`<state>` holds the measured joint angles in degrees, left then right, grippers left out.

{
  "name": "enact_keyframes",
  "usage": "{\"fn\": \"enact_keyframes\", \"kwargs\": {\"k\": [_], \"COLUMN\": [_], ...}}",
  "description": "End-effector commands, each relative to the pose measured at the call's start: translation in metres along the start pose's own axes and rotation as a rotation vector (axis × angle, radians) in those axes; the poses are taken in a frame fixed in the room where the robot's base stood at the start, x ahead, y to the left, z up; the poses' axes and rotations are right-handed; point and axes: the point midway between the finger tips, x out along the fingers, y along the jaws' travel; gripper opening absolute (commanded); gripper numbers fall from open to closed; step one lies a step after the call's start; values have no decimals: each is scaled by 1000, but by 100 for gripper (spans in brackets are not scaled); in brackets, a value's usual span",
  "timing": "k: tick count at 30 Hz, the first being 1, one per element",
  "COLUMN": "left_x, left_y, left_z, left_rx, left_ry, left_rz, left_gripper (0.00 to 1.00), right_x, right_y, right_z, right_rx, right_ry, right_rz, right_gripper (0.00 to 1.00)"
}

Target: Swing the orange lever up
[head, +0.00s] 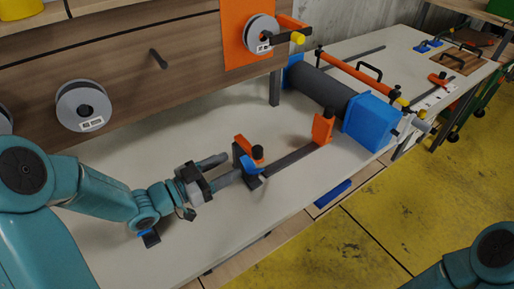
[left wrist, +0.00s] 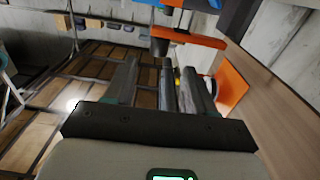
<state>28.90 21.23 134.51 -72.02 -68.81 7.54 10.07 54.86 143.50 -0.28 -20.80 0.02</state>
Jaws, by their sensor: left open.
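The orange lever (head: 243,145) is a short orange bar near a black knob (head: 257,153), on a dark and blue clamp-like fixture on the white table. In the left wrist view the orange lever (left wrist: 188,38) lies crosswise beyond the fingertips, with the black knob (left wrist: 160,47) at its left end. My left gripper (head: 220,167) is open and points right toward the fixture, just left of the lever. I see no contact with the lever, though the exact gap is unclear. My right gripper is outside the frames.
A dark rail runs from the fixture to an upright orange block (head: 323,129). A blue-ended dark roller (head: 370,122) stands behind it. Spools hang on the wooden panel (head: 150,85) at the back.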

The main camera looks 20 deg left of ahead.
Motion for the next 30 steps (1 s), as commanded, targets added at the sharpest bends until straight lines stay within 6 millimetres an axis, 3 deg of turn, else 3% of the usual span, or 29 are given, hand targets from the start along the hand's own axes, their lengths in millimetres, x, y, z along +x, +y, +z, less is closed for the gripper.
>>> {"fn": "enact_keyframes", "kwargs": {"k": [6, 12, 17, 25, 26, 30], "left_x": [55, 88, 99, 100, 100, 100], "left_y": [1, -2, -3, -4, -4, -4], "left_z": [-2, -1, 0, 0, 0, 0], "left_rx": [0, 1, 1, 1, 1, 1], "left_ry": [1, 0, 0, 0, 0, 0], "left_rz": [6, 2, 1, -1, -1, 0], "left_gripper": [55, 55, 55, 55, 48, 3], "right_x": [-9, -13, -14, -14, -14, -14], "right_y": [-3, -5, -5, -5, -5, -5], "right_z": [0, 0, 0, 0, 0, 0], "right_rx": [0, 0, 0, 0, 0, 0], "right_ry": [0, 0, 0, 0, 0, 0], "right_rz": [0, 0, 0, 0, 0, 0], "right_gripper": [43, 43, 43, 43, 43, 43]}}
